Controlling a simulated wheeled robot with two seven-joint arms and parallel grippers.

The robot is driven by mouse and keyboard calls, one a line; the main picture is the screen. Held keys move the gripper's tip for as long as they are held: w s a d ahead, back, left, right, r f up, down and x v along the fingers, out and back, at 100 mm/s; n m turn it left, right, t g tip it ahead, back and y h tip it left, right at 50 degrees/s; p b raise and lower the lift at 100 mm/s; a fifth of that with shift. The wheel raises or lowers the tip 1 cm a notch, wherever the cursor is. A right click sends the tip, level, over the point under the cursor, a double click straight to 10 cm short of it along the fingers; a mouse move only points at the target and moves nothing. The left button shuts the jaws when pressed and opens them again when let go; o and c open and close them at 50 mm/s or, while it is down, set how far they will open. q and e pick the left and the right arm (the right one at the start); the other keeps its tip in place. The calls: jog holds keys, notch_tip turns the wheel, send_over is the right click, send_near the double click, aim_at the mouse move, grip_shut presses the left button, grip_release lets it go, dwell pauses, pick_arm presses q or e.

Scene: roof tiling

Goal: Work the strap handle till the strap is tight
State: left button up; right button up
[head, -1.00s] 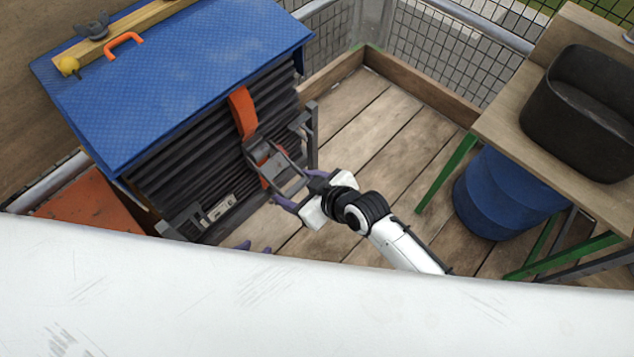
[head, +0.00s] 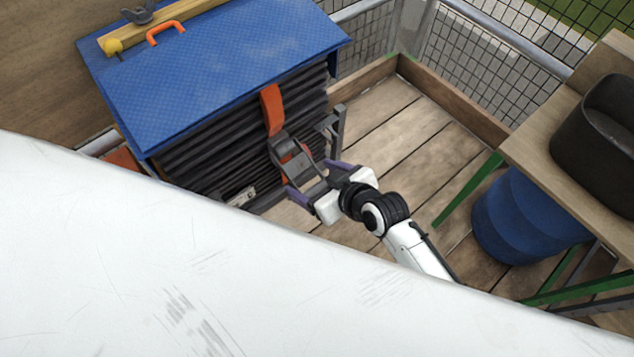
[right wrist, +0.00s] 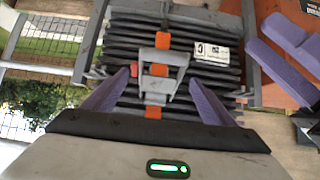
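An orange strap (head: 272,110) runs down the front of a stack of dark tiles (head: 215,135) and also shows in the right wrist view (right wrist: 162,41). Its grey metal ratchet (head: 283,148) sits on the strap, with the strap handle (right wrist: 165,57) sticking out toward my right gripper. My right gripper (head: 319,181) is open; its purple fingers stand apart on either side of the handle's end, with gaps beside it in the wrist view. My left gripper (right wrist: 283,58) shows only at the right of the wrist view, its purple fingers apart and empty. The strap's tension cannot be told.
A grey bracket (head: 335,130) stands close by the right gripper. A bench (head: 550,140) with a black tub and a blue barrel (head: 525,215) are at right. Plank floor between is clear.

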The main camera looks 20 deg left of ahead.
jog(key=shift+s+d+f, duration=0.2)
jog(key=shift+d+f, duration=0.1)
jog(key=shift+f, duration=0.05)
jog(key=p+v, duration=0.1)
jog(key=v, duration=0.9)
jog(key=shift+r, duration=0.15)
